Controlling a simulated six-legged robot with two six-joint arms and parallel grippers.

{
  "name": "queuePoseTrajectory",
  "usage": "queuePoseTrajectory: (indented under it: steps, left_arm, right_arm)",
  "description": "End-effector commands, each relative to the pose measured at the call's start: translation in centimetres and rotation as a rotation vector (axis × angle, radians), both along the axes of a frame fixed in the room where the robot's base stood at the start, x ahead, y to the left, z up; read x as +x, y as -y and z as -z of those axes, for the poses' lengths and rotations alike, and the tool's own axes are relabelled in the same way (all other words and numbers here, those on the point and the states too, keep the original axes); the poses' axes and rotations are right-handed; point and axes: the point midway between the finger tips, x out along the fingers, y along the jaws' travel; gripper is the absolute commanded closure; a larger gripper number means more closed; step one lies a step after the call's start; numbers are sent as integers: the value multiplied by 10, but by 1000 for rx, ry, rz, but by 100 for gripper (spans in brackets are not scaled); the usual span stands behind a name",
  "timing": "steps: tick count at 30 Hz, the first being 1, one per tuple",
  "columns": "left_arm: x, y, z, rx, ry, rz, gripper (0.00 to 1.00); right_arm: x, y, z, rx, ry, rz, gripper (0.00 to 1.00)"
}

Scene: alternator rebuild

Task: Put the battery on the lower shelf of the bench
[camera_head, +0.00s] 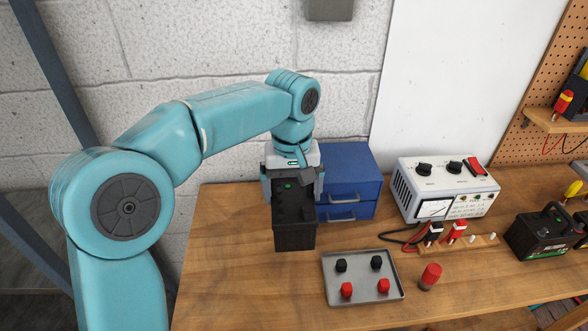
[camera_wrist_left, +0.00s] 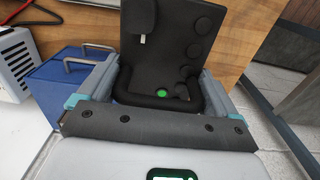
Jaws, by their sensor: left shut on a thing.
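A black battery (camera_head: 295,235) with a green dot on top is at the back left of the wooden bench (camera_head: 225,270). My left gripper (camera_head: 293,187) comes down from above and is shut on it, one finger on each side. In the left wrist view the battery (camera_wrist_left: 165,45) fills the space between the fingers of the gripper (camera_wrist_left: 155,92), with round caps on its top. I cannot tell whether its base touches the bench top. The lower shelf is hidden below the bench top. My right gripper is not in view.
A blue drawer cabinet (camera_head: 348,170) stands close to the right of the held battery. A metal tray (camera_head: 362,291) with black and red caps lies in front. A grey tester (camera_head: 445,190), a red-topped post (camera_head: 430,277) and another black battery (camera_head: 535,235) stand further right.

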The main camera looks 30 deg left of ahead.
Motion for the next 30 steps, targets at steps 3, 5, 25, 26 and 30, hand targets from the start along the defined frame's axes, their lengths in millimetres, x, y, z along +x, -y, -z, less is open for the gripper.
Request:
queuePoseTrajectory:
  steps: [3, 5, 25, 26, 30]
  left_arm:
    - [1, -1, 24, -1, 4, 0, 93]
    - [1, -1, 35, 1, 4, 0, 93]
    - [2, -1, 100, 0, 7, 0, 93]
    - [2, -1, 102, 1, 8, 0, 93]
    - [2, -1, 103, 0, 9, 0, 93]
  right_arm:
    - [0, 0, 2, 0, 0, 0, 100]
    - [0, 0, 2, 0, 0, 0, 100]
    - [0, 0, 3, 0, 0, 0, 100]
    - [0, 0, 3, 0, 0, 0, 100]
    - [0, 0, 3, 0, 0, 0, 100]
